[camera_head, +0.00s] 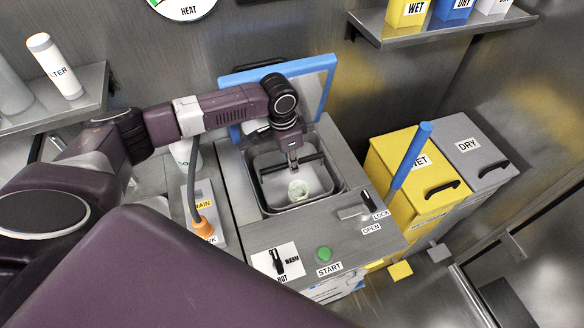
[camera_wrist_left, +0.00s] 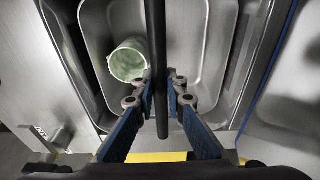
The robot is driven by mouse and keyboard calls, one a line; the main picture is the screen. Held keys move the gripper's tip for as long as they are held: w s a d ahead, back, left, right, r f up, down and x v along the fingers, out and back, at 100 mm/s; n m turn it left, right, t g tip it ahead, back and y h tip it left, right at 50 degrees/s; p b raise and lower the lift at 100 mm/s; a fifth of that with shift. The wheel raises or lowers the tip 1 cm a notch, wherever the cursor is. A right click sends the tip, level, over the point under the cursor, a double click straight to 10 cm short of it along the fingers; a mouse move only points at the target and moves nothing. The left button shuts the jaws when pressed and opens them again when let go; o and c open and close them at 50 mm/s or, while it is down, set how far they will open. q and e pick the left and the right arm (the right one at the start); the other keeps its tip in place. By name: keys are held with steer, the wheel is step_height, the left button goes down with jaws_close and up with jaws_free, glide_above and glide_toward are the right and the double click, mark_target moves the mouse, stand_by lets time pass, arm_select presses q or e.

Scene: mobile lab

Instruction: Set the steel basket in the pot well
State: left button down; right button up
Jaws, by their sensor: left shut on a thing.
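The steel basket (camera_head: 325,181) is a grey rectangular pan with a dark bar handle across its top. It is within the square opening of the pot well (camera_head: 254,205); whether it rests on the bottom is hidden. A pale green cup-like thing (camera_head: 298,190) is inside the basket. My left gripper (camera_head: 293,163) points down and is shut on the dark handle. In the left wrist view the fingers (camera_wrist_left: 160,98) close on the bar from both sides, with the basket (camera_wrist_left: 205,45) and the green cup (camera_wrist_left: 128,60) below. My right gripper is not in view.
A blue-edged lid (camera_head: 328,95) stands raised behind the well. In front are a lock lever (camera_head: 355,211), a green START button (camera_head: 324,254) and a heat knob (camera_head: 278,262). Yellow WET (camera_head: 410,185) and grey DRY bins stand right, beside a blue handle (camera_head: 411,155).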

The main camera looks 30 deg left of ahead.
arm_select(q)
step_height(320, 180, down, 2)
steer(key=shift+f, duration=0.75)
steer(key=c, duration=2)
jaws_free()
steer(key=shift+o, duration=0.2)
